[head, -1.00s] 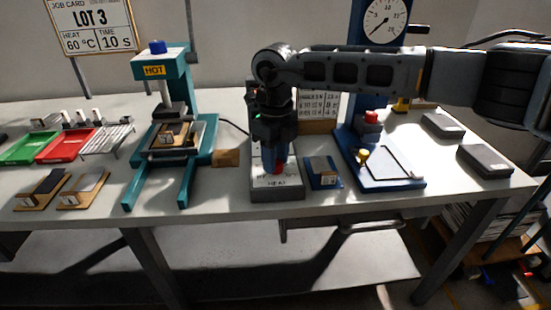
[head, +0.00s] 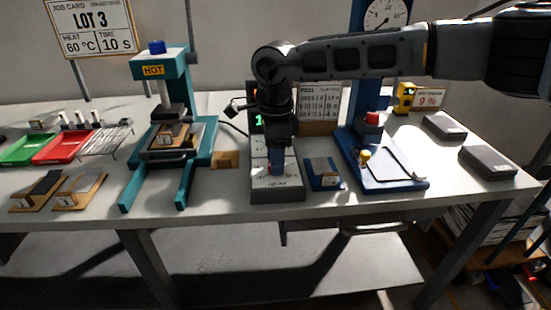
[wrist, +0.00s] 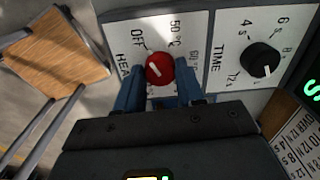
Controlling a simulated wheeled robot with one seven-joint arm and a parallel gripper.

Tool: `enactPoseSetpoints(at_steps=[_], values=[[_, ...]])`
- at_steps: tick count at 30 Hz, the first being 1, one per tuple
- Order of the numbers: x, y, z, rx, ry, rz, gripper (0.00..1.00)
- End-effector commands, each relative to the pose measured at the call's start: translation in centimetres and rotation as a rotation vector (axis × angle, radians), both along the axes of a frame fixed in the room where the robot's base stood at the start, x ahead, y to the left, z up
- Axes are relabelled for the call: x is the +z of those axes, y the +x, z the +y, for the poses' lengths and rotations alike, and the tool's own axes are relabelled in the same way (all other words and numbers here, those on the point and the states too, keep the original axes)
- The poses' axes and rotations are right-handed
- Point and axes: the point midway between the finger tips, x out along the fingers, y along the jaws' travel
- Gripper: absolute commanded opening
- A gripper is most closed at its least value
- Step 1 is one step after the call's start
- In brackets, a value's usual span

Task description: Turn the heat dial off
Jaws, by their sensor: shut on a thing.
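The red heat dial (wrist: 159,68) is on a white panel in the wrist view, with OFF, 50 °C and 60 °C marked around it. Its white pointer mark lies on the left of its face, slanting up-left roughly toward OFF; its exact setting is unclear. My gripper (wrist: 160,82) has its blue fingers on either side of the dial and is shut on it. In the head view my gripper (head: 276,165) points down onto the control box (head: 278,195) and mostly hides the dial.
A black TIME dial (wrist: 261,60) sits beside the heat dial. In the head view, a teal press marked HOT (head: 185,95) stands left of the box. A blue plate (head: 323,173) and a blue stand with a gauge (head: 365,110) are on the right.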

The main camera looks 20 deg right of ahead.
Motion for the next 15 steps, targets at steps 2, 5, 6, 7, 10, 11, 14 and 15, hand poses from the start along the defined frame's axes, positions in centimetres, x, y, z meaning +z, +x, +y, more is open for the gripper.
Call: enactPoseSetpoints(at_steps=[2,5,6,7,10,11,14,15], values=[[0.07,0.05,-0.06,0.032,0.000,-0.001,0.07],[0.08,0.05,-0.06,0.065,-0.001,-0.001,0.07],[0.09,0.05,-0.06,0.074,-0.001,-0.001,0.07],[0.09,0.05,-0.08,0.081,-0.001,-0.001,0.07],[0.10,0.05,-0.08,0.096,-0.001,-0.002,0.07],[0.10,0.05,-0.08,0.099,-0.001,-0.002,0.07],[0.11,0.05,-0.08,0.104,-0.001,-0.002,0.07],[0.11,0.06,-0.08,0.105,-0.001,-0.002,0.07]])
